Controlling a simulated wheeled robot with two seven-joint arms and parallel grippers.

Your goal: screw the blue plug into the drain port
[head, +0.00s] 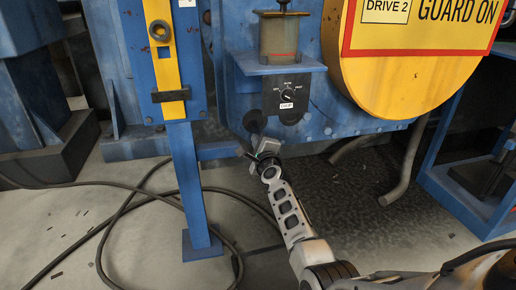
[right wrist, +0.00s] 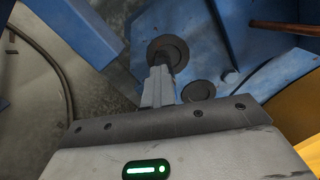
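My right gripper (head: 254,146) reaches up to the blue machine housing below the control panel. In the right wrist view its two grey fingers (right wrist: 162,72) stand close together. A short dark piece at their tips, which looks like the plug (right wrist: 167,62), lies against a dark round port (right wrist: 155,43) on the housing. The port also shows in the head view (head: 255,121). The plug's blue colour cannot be made out, and the fingers hide most of it. How deep it sits cannot be told. My left gripper is not in view.
A second dark disc (right wrist: 197,92) is on the housing beside the port. A control panel (head: 287,97) with a knob is above. A yellow guard (head: 400,85) bulges at the right. A blue post (head: 190,180) stands left, and black cables (head: 110,220) lie on the floor.

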